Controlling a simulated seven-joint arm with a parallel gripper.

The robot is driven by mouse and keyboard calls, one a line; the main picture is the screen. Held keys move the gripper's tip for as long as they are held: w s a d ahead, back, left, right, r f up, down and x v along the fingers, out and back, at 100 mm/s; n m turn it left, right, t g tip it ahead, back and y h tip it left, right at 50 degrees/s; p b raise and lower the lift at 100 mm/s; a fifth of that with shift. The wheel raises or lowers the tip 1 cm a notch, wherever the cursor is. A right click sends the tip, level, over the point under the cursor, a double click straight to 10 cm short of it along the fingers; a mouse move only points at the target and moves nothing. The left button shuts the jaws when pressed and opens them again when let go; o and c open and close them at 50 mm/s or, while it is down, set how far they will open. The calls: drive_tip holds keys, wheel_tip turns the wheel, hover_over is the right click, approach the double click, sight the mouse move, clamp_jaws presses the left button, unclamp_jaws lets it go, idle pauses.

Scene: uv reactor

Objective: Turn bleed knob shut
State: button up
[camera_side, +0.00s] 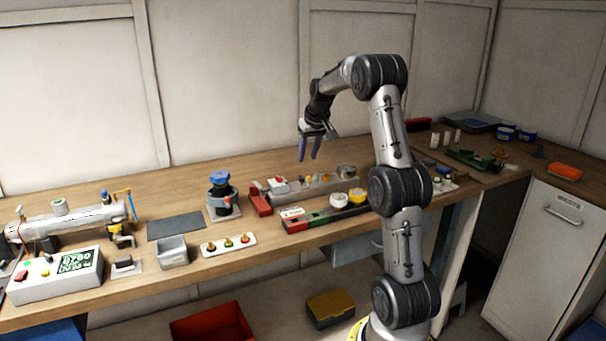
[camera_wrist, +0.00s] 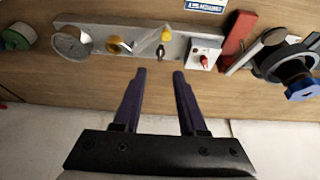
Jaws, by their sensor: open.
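A grey metal block (camera_side: 322,187) lies on the bench and also shows in the wrist view (camera_wrist: 100,35). It carries a round gauge (camera_wrist: 72,43), a yellow knob (camera_wrist: 117,45), a pale lever (camera_wrist: 148,40) and a small dark knob (camera_wrist: 160,50). A white box with a red knob (camera_wrist: 204,61) sits at its right end in the wrist view. No label shows which knob is the bleed knob. My gripper (camera_side: 308,159) is open and empty above the block. In the wrist view its fingertips (camera_wrist: 159,72) point towards the small dark knob, apart from it.
A red piece (camera_wrist: 235,38) and a blue-and-black device (camera_side: 222,195) stand beside the block. A red, green and black strip (camera_side: 322,220) with round tubs lies in front. Bench behind the block is clear.

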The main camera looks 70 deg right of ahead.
sight(302, 177)
drive_tip(key=x, duration=0.8)
drive_tip(key=shift+w+f, duration=0.1)
drive_tip(key=shift+f, duration=0.3)
drive_tip(key=shift+c, duration=0.2)
clamp_jaws()
